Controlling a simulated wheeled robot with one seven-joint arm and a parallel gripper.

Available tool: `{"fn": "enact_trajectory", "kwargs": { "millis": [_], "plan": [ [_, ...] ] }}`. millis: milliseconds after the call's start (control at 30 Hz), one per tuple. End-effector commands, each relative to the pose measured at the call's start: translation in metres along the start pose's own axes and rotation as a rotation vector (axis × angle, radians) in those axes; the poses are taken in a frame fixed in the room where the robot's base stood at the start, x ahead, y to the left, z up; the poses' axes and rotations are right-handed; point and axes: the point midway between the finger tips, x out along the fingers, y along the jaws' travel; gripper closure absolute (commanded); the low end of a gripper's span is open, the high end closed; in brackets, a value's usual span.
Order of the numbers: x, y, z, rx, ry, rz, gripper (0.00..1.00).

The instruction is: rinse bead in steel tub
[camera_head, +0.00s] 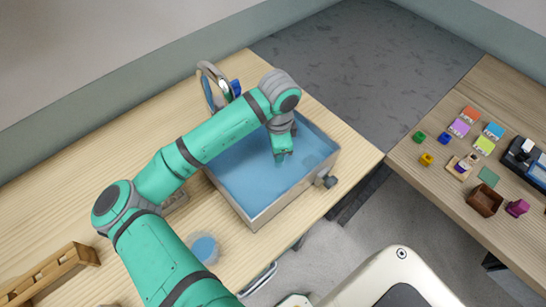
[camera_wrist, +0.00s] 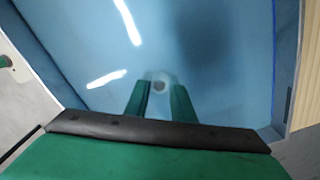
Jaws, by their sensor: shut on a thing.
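The head view does not show the bead clearly. I cannot tell for certain whether the fingertips are under the water surface.
A curved tap (camera_head: 213,78) stands behind the tub. A side table (camera_head: 440,160) at right holds small coloured blocks and a brown box (camera_head: 485,201).

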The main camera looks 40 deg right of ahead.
Motion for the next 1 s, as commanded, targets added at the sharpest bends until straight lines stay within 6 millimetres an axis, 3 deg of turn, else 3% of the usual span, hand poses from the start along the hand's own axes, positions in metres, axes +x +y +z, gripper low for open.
{"fn": "enact_trajectory", "kwargs": {
  "millis": [267,1000],
  "plan": [
    [0.000,-0.002,-0.002,-0.001,0.000,0.000,1.00],
    [0.000,0.020,0.035,-0.001,0.000,0.000,1.00]
  ]
}}
